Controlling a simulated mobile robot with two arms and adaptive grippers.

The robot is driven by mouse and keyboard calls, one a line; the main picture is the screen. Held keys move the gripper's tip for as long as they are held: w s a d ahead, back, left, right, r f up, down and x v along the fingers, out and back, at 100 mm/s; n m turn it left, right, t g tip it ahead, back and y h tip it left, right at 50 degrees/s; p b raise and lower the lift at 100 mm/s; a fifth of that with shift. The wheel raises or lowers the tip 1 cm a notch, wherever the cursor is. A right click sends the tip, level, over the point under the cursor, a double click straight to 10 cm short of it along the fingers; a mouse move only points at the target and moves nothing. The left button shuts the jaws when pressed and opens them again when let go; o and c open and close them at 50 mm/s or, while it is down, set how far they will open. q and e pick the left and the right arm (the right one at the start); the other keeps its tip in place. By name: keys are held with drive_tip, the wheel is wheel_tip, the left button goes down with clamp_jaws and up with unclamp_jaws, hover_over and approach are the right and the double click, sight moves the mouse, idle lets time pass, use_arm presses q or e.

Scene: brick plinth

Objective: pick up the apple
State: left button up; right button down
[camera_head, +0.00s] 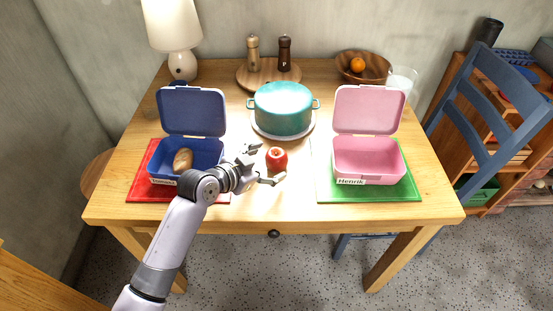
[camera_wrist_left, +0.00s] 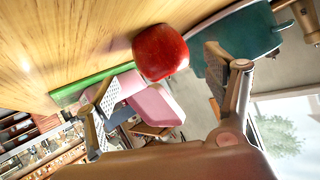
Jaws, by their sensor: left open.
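The red apple (camera_head: 277,158) stands on the wooden table between the two lunch boxes, in front of the teal pot. It also shows in the left wrist view (camera_wrist_left: 160,52), at the upper middle, ahead of the fingers. My left gripper (camera_head: 262,165) is open just left of the apple, with one finger behind and one in front on the near side. In the left wrist view the open fingers (camera_wrist_left: 165,98) are spread wide with nothing between them close to the palm. I cannot tell whether a finger touches the apple. My right gripper is not in view.
A blue lunch box (camera_head: 207,150) holding a bread roll (camera_head: 183,160) stands on a red mat (camera_head: 140,190), left. A pink lunch box (camera_head: 385,172) stands on a green mat (camera_head: 410,190), right. The teal pot (camera_head: 283,112) is behind the apple. The front middle of the table is clear.

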sight(270, 161)
use_arm(q)
drive_tip(key=x, duration=0.5)
drive_tip(key=shift+w+f, duration=0.1)
drive_tip(key=shift+w, duration=0.05)
drive_tip(key=c, duration=1.3)
